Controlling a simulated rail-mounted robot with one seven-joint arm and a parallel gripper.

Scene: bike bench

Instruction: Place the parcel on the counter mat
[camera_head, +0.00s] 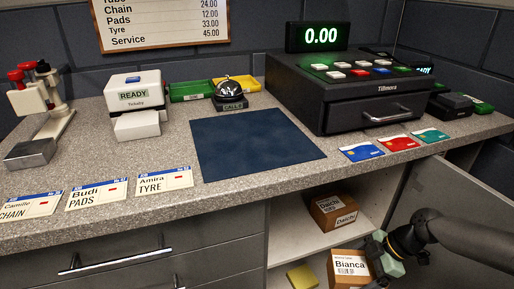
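The dark blue counter mat (255,145) lies flat and bare in the middle of the speckled counter. A brown parcel labelled Bianca (347,264) is in the open cabinet below the counter, low in the picture. A second brown parcel labelled Daichi (333,210) sits on the cabinet shelf above it. My gripper (379,258) is at the right side of the Bianca parcel, well below the mat. Its pale green finger parts overlap the parcel's right edge in the picture. The fingertips are partly hidden, so I cannot tell whether they touch or hold the parcel.
A yellow item (302,277) lies low in the cabinet. The open cabinet door (452,190) is on the right. On the counter stand the till (345,95), a bell (229,92), a printer (135,98), several name tickets (97,190) and three coloured cards (397,142).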

